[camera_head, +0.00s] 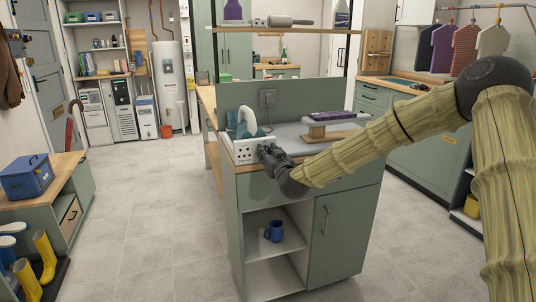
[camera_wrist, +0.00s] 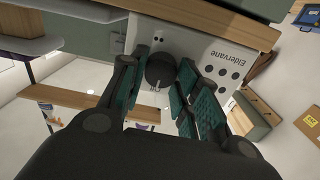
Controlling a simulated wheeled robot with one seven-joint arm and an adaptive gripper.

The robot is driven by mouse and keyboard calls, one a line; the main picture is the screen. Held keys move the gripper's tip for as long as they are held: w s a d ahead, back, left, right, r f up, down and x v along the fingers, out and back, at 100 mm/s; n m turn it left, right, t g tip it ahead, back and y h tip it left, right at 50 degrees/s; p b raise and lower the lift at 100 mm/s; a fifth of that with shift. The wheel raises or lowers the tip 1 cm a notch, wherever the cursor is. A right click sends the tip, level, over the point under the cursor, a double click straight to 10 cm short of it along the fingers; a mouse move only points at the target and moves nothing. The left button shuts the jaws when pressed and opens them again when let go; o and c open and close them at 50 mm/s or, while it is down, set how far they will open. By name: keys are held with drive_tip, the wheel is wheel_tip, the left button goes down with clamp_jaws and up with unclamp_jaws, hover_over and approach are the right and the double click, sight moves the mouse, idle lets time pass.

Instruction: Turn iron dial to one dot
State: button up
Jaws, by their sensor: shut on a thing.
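The iron station (camera_head: 246,152) is a white box at the left front corner of the counter, with a teal and white iron (camera_head: 247,122) on it. In the wrist view its white front panel (camera_wrist: 206,50) carries the name "Eldervane" and several dark round spots. The dark round dial (camera_wrist: 160,69) is on this panel, between the teal-padded fingers of my gripper (camera_wrist: 161,76). My gripper is shut on the dial. In the head view my gripper (camera_head: 268,153) reaches the station's front from the right and hides the dial. I cannot read which dot the dial points to.
An ironing board (camera_head: 290,133) lies to the right on the counter, with a folded purple towel (camera_head: 327,116) on a wooden stand. A blue mug (camera_head: 274,231) sits in the open shelf below.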

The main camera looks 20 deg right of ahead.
drive_tip(key=m+b, duration=0.1)
drive_tip(key=m, duration=0.3)
drive_tip(key=shift+d+f, duration=0.1)
drive_tip(key=m+b, duration=0.2)
drive_tip(key=m, duration=0.3)
drive_tip(key=shift+d+f, duration=0.1)
drive_tip(key=m+b, duration=0.2)
drive_tip(key=m, duration=0.1)
drive_tip(key=shift+m+b, duration=0.8)
drive_tip(key=shift+m, duration=0.9)
drive_tip(key=o, duration=1)
drive_tip(key=shift+d, duration=0.1)
drive_tip(key=shift+s, duration=0.15)
